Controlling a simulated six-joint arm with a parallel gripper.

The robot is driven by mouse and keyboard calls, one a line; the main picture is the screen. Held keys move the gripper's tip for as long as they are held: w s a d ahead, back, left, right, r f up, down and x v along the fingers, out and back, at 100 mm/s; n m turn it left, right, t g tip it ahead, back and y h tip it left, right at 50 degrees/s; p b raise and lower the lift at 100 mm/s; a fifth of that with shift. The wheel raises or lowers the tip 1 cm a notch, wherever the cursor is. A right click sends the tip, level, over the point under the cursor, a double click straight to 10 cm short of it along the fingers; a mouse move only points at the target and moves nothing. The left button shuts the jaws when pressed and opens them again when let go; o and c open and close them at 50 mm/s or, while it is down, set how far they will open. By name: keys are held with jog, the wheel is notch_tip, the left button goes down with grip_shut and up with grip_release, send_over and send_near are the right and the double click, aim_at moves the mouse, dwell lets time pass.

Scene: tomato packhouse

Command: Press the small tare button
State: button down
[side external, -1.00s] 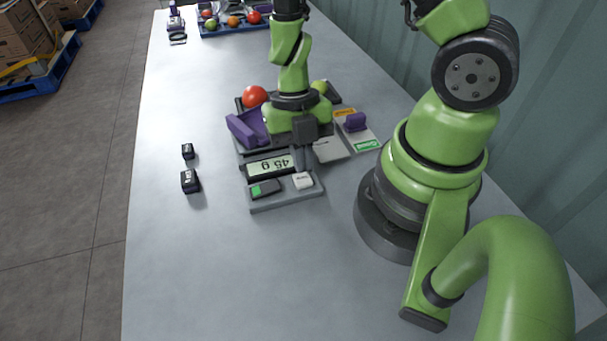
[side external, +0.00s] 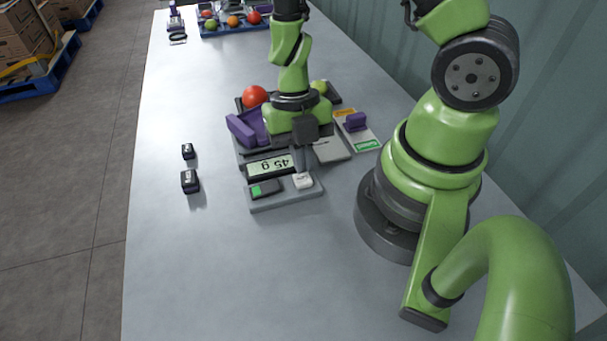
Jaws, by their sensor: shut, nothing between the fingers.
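The scale (side external: 287,202) lies on the table, its display (side external: 270,167) reading 45 g upside down in this view. On its front panel are a small white button (side external: 303,182) on the right and a dark rocker with a green patch (side external: 265,188) on the left. The white button's lettering is too small to read. My gripper (side external: 304,171) is shut and empty, pointing down with its fingertips right at the far edge of the white button. I cannot tell whether they touch it.
A purple tray (side external: 240,131) and a red tomato (side external: 255,96) are behind the display, partly hidden by my gripper. A purple-handled stamp (side external: 355,121) stands at right on a labelled pad. Two small black blocks (side external: 190,181) lie left. The front table is clear.

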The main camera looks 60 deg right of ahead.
jog(key=shift+f, duration=1.05)
dwell(0.4)
jog(key=shift+r, duration=2.5)
